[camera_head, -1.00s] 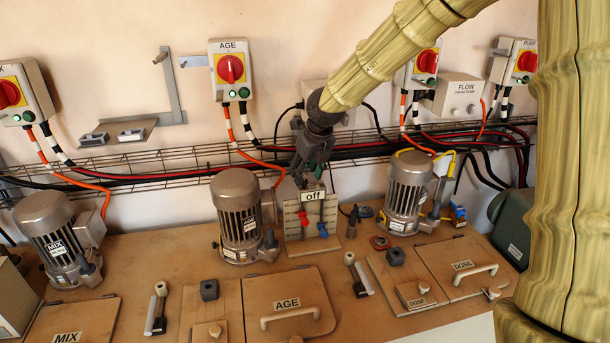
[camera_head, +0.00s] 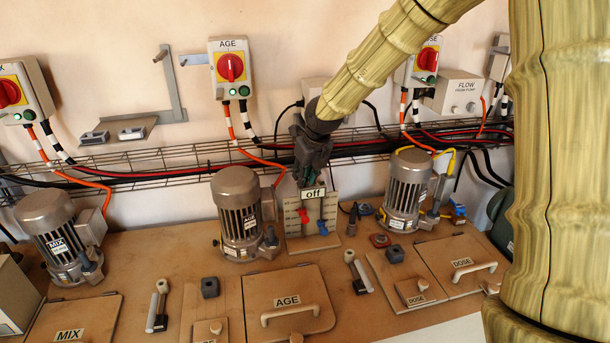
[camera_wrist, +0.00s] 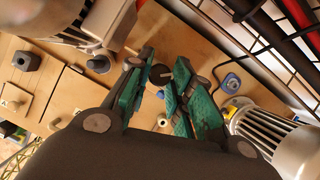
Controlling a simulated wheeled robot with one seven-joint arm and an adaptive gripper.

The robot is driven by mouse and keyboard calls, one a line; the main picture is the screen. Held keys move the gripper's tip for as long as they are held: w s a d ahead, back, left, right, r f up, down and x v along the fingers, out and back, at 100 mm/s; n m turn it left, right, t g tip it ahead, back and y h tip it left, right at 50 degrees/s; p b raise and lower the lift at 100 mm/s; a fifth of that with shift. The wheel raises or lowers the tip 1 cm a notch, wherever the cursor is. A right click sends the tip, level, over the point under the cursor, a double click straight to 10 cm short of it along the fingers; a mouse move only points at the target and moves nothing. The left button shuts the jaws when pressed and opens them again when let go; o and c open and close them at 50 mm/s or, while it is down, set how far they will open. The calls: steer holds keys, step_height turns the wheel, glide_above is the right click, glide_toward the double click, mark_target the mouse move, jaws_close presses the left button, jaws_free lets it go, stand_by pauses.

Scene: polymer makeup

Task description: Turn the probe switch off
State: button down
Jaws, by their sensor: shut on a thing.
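The switch panel (camera_head: 292,230) is a small pale upright board behind the table's middle. A label reading "off" (camera_head: 313,194) is at its top. A red lever (camera_head: 303,215) and a blue lever (camera_head: 322,228) sit lower on its face; I cannot read which is the probe switch. My gripper (camera_head: 308,180) points down at the panel's top edge, just above the label. In the wrist view its green-padded fingers (camera_wrist: 160,84) are close together with a dark round part (camera_wrist: 161,73) showing between them. What they grip is mostly hidden, and I cannot tell it clearly.
The AGE motor (camera_head: 237,205) stands close left of the panel, the DOSE motor (camera_head: 408,190) to its right. A wire cable rack (camera_head: 150,160) runs behind. A small dark upright post (camera_head: 352,218) stands right of the panel. The table front holds lids with handles.

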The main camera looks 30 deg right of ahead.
steer(key=shift+n+y+p, duration=0.3)
steer(key=shift+n+p, duration=0.3)
steer(key=shift+n, duration=0.1)
steer(key=c, duration=1.3)
jaws_free()
steer(key=shift+d, duration=0.1)
steer(key=shift+o, duration=0.2)
steer(key=v, duration=1.2)
